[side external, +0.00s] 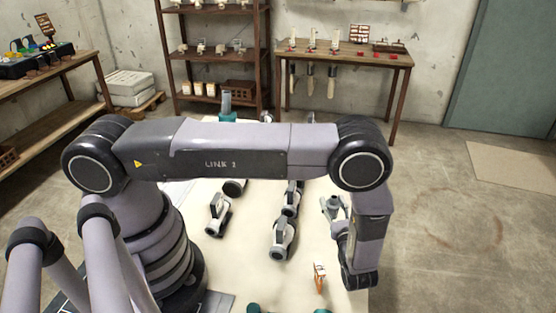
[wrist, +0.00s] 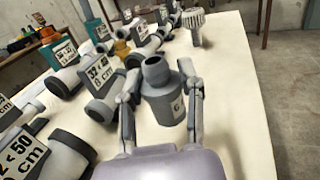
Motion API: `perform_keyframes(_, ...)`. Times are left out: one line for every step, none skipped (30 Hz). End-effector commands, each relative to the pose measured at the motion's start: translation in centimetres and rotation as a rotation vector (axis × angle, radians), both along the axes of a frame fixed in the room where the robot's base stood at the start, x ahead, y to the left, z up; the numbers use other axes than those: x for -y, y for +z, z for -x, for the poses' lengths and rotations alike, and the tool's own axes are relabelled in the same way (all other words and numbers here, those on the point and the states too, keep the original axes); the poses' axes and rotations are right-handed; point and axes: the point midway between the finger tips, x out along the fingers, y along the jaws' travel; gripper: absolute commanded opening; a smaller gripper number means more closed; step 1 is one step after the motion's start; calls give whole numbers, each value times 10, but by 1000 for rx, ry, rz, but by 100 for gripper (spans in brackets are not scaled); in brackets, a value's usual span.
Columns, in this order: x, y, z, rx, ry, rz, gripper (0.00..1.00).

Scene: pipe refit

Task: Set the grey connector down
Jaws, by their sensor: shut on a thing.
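The grey connector (wrist: 163,100) is between the two fingers of my gripper (wrist: 160,92) in the wrist view. It is a stubby grey body with a narrower open neck at the top and a white label on its front, only partly readable. It stands about upright. My gripper is shut on its sides. The cream tabletop (wrist: 225,110) lies below and around it; I cannot tell whether its base touches the surface. In the side view my forearm and wrist are over the right part of the table, and they partly hide the grip.
Grey pipe fittings with size labels (wrist: 103,72) crowd the left of the wrist view. A pale ribbed piece (wrist: 196,28) stands beyond the connector. Free tabletop lies to the right, up to the table's edge. An orange-white piece (side external: 319,272) is near the front in the side view.

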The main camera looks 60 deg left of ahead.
Motion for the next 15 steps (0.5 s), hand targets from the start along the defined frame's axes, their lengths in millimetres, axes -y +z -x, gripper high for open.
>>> perform_keyframes(0, -5, -3, 0, 0, 0, 1)
perform_keyframes(0, -8, -6, 1, 0, 0, 1)
perform_keyframes(1, -13, -10, 1, 1, 0, 1)
perform_keyframes(1, -18, -11, -1, 1, 0, 1)
perform_keyframes(1, -23, -10, -2, 0, -1, 1)
perform_keyframes(1, -29, -10, -3, 0, -1, 1)
perform_keyframes(1, -33, -10, -2, 0, -1, 1)
perform_keyframes(1, -35, -10, -1, 0, 0, 1)
perform_keyframes(1, -38, -10, -1, 0, 0, 1)
perform_keyframes(1, -39, -10, -1, 0, 0, 1)
perform_keyframes(1, -39, -10, -1, 0, 0, 1)
perform_keyframes(1, -39, -10, 0, 0, 1, 1)
perform_keyframes(1, -39, -10, 0, 0, 1, 1)
perform_keyframes(1, -39, -10, 0, 0, 1, 1)
perform_keyframes(1, -39, -10, 0, 0, 1, 1)
